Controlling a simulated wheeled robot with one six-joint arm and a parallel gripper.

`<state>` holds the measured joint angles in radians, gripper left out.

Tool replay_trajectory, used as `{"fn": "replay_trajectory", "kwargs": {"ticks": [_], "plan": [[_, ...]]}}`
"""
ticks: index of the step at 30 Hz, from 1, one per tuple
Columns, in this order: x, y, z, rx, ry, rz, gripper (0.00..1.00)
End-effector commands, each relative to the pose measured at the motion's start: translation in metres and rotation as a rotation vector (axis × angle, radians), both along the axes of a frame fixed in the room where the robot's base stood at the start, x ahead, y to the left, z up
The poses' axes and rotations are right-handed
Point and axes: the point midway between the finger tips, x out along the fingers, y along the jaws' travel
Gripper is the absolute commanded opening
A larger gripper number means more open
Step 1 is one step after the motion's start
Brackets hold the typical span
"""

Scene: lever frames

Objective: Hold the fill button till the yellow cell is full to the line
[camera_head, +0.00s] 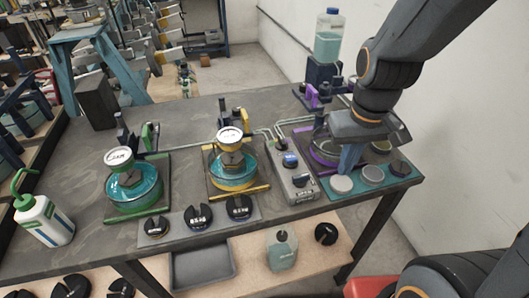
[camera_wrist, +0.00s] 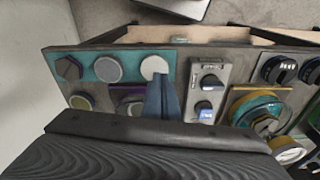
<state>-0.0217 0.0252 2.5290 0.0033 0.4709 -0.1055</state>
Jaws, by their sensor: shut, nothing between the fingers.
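The yellow cell (camera_head: 236,184) stands mid-bench, a round vessel with teal liquid, a yellow base and a white dial (camera_head: 229,135) on top. Its yellow ring shows at the right of the wrist view (camera_wrist: 238,106). I cannot make out its level against a line. The teal panel (camera_head: 408,181) at the bench's right carries a pale round button (camera_head: 341,184), a greyer one (camera_head: 372,174) and a dark one (camera_head: 400,167). My gripper (camera_head: 349,160) is shut and empty, its blue fingertips beside the pale button (camera_wrist: 154,66); contact is unclear. No label identifies the fill button.
A grey box with knobs (camera_head: 301,186) stands between the yellow cell and the panel. The purple cell (camera_head: 325,157) is partly behind my gripper. The green cell (camera_head: 133,190) is at left. A teal-filled bottle (camera_head: 328,45) stands at the back. Dark knobs (camera_head: 198,217) line the front.

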Motion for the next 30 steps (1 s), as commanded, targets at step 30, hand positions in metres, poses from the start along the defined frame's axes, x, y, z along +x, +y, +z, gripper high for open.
{"fn": "replay_trajectory", "kwargs": {"ticks": [30], "plan": [[0.066, 0.119, 0.133, -0.103, 0.083, 1.715, 0.0]]}}
